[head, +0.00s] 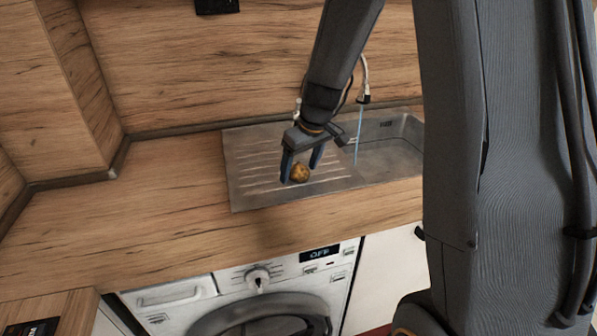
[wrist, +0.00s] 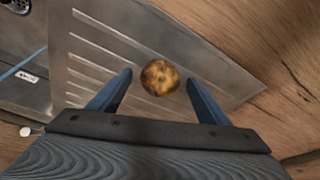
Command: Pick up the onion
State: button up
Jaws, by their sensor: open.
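The onion (head: 299,173) is a small round golden-brown thing with darker patches. It sits on the ribbed metal drainboard (head: 245,172) near its front edge. In the wrist view the onion (wrist: 160,77) shows between and just beyond the two blue fingertips. My gripper (head: 301,175) is open and points down over the drainboard, its fingers on either side of the onion in the head view. In the wrist view a gap shows between the onion and each finger of my gripper (wrist: 159,82). I cannot tell the exact height of the fingertips above the metal.
The sink basin (head: 392,155) lies right of the drainboard, with a tap (head: 363,95) and a bluish stream of water (head: 359,135) above it. A washing machine (head: 250,295) stands below the counter. The wooden counter (head: 150,205) to the left is clear.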

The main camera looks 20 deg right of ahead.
jog(key=shift+f, duration=0.25)
jog(key=shift+c, duration=0.5)
jog(key=c, duration=1.1)
jog(key=shift+r, duration=0.1)
